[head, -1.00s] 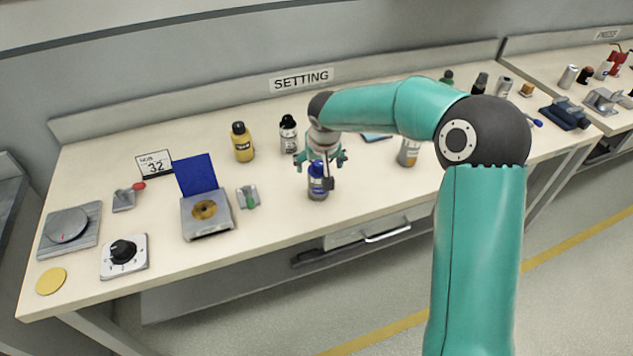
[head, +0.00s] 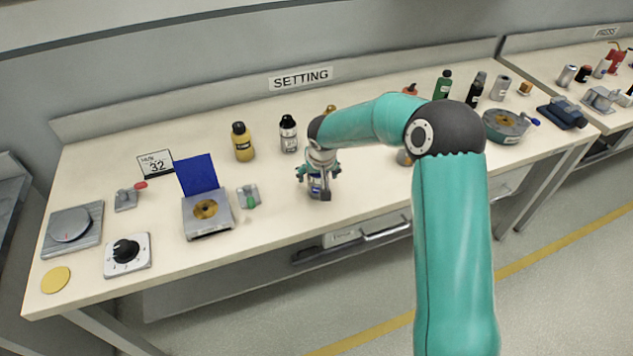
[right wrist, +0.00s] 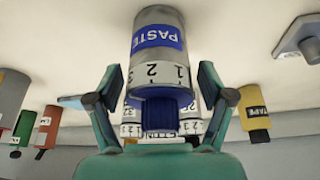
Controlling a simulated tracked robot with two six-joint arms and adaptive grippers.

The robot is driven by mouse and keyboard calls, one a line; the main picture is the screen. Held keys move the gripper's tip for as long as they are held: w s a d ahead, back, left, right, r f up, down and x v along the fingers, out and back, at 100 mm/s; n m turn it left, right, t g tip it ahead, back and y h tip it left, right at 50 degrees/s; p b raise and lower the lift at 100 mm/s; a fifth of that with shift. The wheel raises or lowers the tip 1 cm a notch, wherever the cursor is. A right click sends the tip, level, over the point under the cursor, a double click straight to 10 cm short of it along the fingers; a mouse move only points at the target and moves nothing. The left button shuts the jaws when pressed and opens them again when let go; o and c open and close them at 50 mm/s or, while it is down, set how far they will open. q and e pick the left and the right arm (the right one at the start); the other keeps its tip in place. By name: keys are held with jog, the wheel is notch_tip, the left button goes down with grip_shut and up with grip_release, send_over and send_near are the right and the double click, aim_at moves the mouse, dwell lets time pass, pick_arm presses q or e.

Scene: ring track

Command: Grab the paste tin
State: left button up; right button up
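The paste tin (right wrist: 157,50) is a grey cylinder with a blue "PASTE" label, a white numbered band and a dark blue cap. In the right wrist view it is between the two fingers of my right gripper (right wrist: 160,95), with gaps at both sides. In the head view the tin (head: 316,186) stands near the bench's front edge, and my right gripper (head: 318,172) is over it from above, hiding its top. The right gripper is open. My left gripper is not in view.
A yellow bottle (head: 243,142) and a white bottle with a black cap (head: 289,135) stand behind the tin. A grey box with a blue lid (head: 206,214) and a small clamp (head: 248,196) lie to the left. The bench front between is clear.

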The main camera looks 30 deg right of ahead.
jog(key=c, duration=1)
jog(key=shift+r, duration=0.2)
